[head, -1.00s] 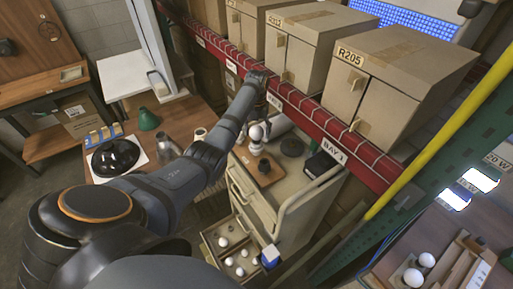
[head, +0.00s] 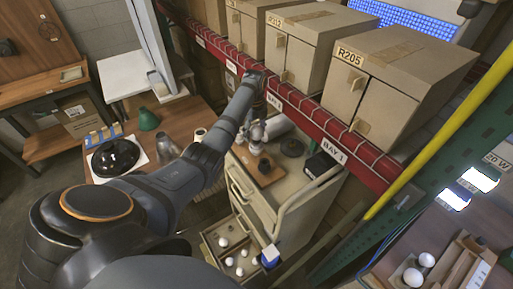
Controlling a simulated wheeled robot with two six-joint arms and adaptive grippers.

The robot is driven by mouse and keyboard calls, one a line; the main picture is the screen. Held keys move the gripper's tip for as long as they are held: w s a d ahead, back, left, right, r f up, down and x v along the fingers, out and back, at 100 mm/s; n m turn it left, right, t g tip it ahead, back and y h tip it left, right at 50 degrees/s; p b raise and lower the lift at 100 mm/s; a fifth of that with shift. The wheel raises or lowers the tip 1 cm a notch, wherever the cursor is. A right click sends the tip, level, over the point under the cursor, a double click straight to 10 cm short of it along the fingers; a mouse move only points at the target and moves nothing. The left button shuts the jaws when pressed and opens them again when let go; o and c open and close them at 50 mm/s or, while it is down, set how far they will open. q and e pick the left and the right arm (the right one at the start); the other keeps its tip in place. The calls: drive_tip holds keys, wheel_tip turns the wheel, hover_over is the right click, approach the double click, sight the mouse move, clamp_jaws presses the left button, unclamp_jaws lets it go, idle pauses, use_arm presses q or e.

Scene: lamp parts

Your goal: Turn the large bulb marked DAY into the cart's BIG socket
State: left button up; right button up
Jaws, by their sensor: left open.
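My left arm reaches in from the left, over the cart (head: 300,190). My left gripper (head: 256,128) is small and partly hidden at the cart's back left, and its jaws are open. A white rounded bulb (head: 257,133) shows at the gripper, above the brown board (head: 270,178) on the cart top. I cannot read a DAY mark on it, nor tell whether it touches the gripper. A small dark fitting (head: 264,165) stands on the board; I cannot read a BIG label. My right gripper is not in view.
An open drawer (head: 215,238) at the cart's front holds several white bulbs. A dark round part (head: 292,147) and a black box (head: 320,165) sit on the cart. A red shelf beam (head: 320,125) with cartons runs behind. More bulbs (head: 413,276) lie at lower right.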

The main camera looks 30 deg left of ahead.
use_arm(q)
drive_tip(key=n, duration=0.4)
drive_tip(key=shift+s, duration=0.15)
drive_tip(key=n, duration=0.4)
drive_tip(key=shift+s, duration=0.15)
drive_tip(key=n, duration=0.4)
drive_tip(key=shift+s+d+n, duration=0.1)
drive_tip(key=shift+d+n, duration=0.05)
drive_tip(key=shift+n, duration=0.25)
drive_tip(key=n, duration=0.3)
drive_tip(key=shift+d, duration=0.1)
drive_tip(key=c, duration=0.8)
drive_tip(key=m, duration=0.5)
drive_tip(key=shift+a+m, duration=0.2)
drive_tip(key=shift+m, duration=0.7)
